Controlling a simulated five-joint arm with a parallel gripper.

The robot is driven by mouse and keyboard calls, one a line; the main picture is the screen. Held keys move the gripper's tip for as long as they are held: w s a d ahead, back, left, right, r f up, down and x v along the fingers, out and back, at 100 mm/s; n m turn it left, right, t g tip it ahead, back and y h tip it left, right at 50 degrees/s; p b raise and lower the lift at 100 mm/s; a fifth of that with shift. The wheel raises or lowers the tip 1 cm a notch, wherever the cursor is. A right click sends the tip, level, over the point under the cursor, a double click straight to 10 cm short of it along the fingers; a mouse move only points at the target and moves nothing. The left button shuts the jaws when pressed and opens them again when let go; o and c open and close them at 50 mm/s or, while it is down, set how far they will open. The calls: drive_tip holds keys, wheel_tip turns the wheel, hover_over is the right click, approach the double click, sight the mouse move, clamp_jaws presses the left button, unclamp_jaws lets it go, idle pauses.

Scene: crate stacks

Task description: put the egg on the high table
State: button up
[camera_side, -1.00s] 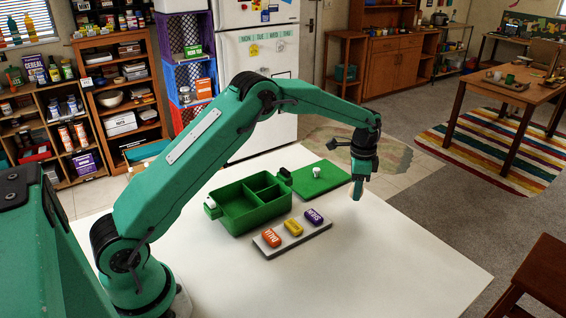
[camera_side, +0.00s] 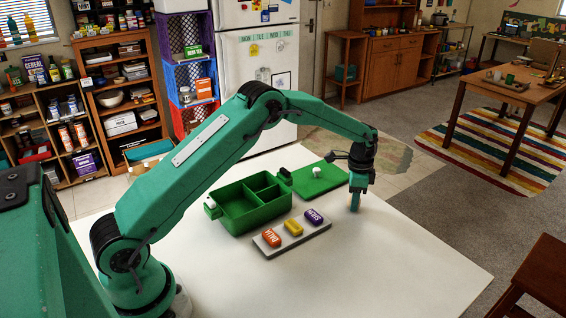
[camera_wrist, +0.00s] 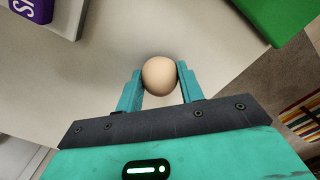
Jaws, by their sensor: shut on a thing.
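The egg (camera_wrist: 159,76) is pale tan and sits between the two fingers of my gripper (camera_wrist: 159,70) in the wrist view. A finger touches it on each side. In the side view my gripper (camera_side: 354,207) points down near the far right part of the white tabletop (camera_side: 400,262), low over it. The egg is hard to make out there, and I cannot tell whether it touches the surface. A brown wooden table (camera_side: 471,84) stands far off at the right; I cannot tell which table is the high one.
A green compartment box (camera_side: 235,222) stands left of my gripper, with its flat green lid (camera_side: 322,182) behind. A grey board (camera_side: 282,245) holds orange, yellow and purple labelled blocks. The front right of the white tabletop is clear.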

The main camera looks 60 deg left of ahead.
drive_tip(key=shift+f, duration=0.15)
drive_tip(key=o, duration=1)
wheel_tip(320, 180, up, 12)
drive_tip(key=shift+r, duration=0.2)
idle(0.5)
